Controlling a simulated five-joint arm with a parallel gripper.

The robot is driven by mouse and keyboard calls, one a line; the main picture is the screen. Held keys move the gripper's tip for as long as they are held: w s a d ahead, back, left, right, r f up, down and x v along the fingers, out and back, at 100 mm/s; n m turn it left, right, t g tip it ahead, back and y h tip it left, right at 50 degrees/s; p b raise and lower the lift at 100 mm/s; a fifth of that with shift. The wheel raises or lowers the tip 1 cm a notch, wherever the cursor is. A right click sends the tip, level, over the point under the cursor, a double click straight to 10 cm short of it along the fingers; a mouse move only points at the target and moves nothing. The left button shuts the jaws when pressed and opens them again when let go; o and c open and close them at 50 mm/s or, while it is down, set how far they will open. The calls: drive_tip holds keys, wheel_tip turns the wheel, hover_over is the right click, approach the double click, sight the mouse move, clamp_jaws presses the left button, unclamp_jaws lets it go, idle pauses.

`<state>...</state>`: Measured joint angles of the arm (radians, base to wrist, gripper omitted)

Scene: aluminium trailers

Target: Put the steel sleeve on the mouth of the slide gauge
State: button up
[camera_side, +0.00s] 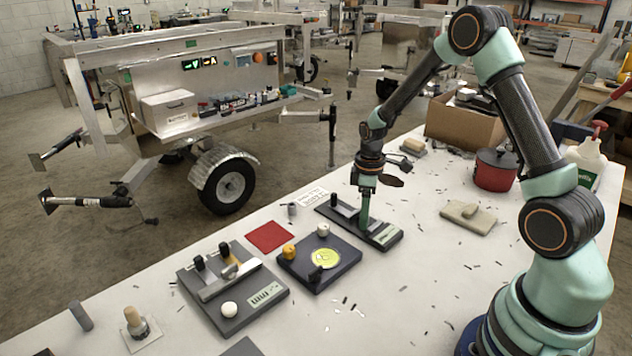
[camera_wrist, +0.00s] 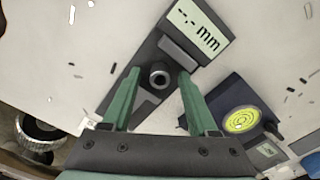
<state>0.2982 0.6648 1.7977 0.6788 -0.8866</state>
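The slide gauge (camera_side: 389,236) is a dark board with light blocks and a pale display, on the table in the side view. In the wrist view its display (camera_wrist: 203,33) reads "--.- mm". A dark ring-ended cylinder, which looks like the steel sleeve (camera_wrist: 160,75), stands upright over the board between two light blocks, at the mouth. My gripper (camera_side: 364,226) points down over the gauge. In the wrist view its green fingers (camera_wrist: 159,74) are apart on either side of the sleeve, with a visible gap at each side. In the side view the fingers hide the sleeve.
A dark plate with a yellow-green round level (camera_side: 326,258) sits close to the gauge, also in the wrist view (camera_wrist: 242,119). Another gauge board (camera_side: 232,288) lies left. A red pot (camera_side: 496,170) and box (camera_side: 463,122) stand behind.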

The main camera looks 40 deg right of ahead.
drive_tip(key=shift+r, duration=0.1)
wheel_tip(320, 180, up, 12)
drive_tip(key=s+a+r+m+t, duration=0.5)
drive_tip(key=s+a+r+m, duration=0.1)
drive_tip(key=s+a+r, duration=0.5)
drive_tip(key=shift+s+a+m+t, duration=0.3)
drive_tip(key=shift+s+a+m, duration=0.1)
drive_tip(key=shift+s+a, duration=0.3)
drive_tip(key=shift+w, duration=0.1)
idle(0.6)
